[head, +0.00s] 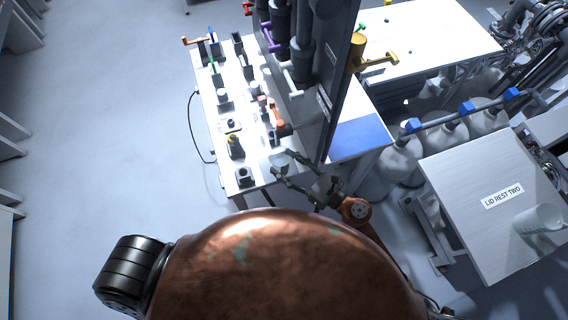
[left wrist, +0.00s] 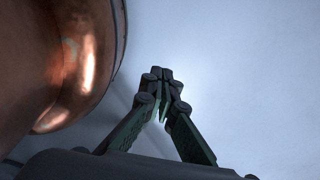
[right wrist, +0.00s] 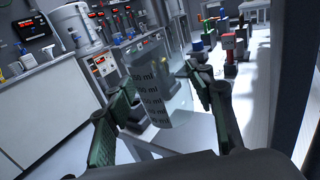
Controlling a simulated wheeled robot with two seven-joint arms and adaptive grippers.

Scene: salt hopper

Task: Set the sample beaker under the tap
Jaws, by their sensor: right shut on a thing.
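The sample beaker (right wrist: 152,90), clear with dark "ml" marks, is between the fingers of my right gripper (right wrist: 160,78), which is shut on it. In the head view the right gripper (head: 284,168) holds the beaker (head: 279,159) near the front edge of the white bench (head: 262,180), just left of the dark upright panel (head: 342,85). Several dark pipes with coloured handles, one purple (head: 271,40), hang beside the panel; I cannot tell which is the tap. My left gripper (left wrist: 163,80) has its fingers together and empty, over bare floor.
Several small stands with coloured tops fill the bench, including a yellow-topped one (head: 235,146). A blue mat (head: 356,138) lies right of the panel. A table marked "LID REST TWO" (head: 460,190) holds a pale beaker (head: 541,220). The floor at left is clear.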

